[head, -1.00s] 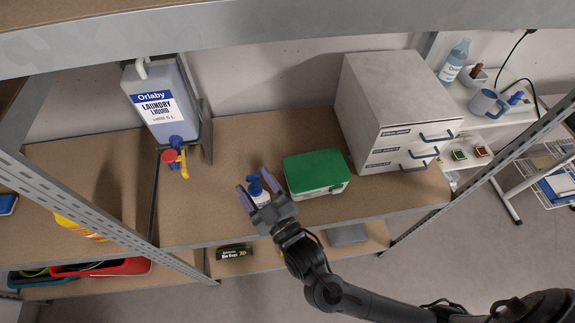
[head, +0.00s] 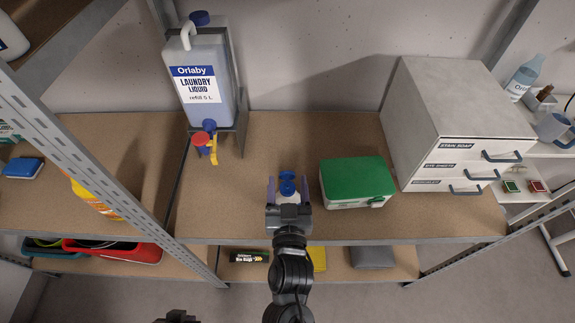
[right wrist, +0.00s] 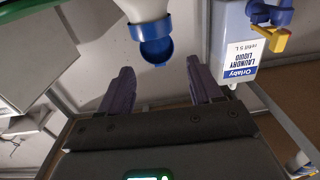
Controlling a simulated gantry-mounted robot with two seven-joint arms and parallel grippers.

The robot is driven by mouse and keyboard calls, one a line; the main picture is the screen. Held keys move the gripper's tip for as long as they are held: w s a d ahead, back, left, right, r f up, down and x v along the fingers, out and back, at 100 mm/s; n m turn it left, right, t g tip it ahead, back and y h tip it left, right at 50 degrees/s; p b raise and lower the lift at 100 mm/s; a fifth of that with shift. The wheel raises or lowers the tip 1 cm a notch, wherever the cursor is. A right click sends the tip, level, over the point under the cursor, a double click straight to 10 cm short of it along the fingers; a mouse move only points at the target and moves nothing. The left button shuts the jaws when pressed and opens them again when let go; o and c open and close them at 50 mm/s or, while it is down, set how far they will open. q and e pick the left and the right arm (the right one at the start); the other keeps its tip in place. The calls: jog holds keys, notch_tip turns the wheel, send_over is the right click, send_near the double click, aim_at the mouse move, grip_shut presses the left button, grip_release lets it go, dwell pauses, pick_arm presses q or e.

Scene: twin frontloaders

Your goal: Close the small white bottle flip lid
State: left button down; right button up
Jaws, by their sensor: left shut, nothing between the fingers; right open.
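The small white bottle (head: 287,197) stands on the middle shelf, left of the green-lidded box. Its blue flip lid (right wrist: 156,50) is tilted open in the right wrist view, beside the blue cap collar. The lid also shows in the head view (head: 287,184). My right gripper (head: 288,186) is open, with one purple finger on each side of the bottle in the head view. In the right wrist view its fingers (right wrist: 163,88) are apart with nothing between them, and the bottle is beyond their tips. My left gripper (head: 177,316) barely shows at the bottom edge, shut and empty.
The green-lidded box (head: 355,183) is close on the right. A drawer unit (head: 447,125) stands further right. A laundry liquid container (head: 203,85) with a tap is at the back left. Metal uprights (head: 100,175) frame the shelf. Bare shelf lies behind the bottle.

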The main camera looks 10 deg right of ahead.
aim_at(287, 174)
jog(key=shift+w+d, duration=0.2)
jog(key=shift+w, duration=1.3)
jog(key=shift+w+d, duration=0.15)
jog(key=shift+w, duration=1.3)
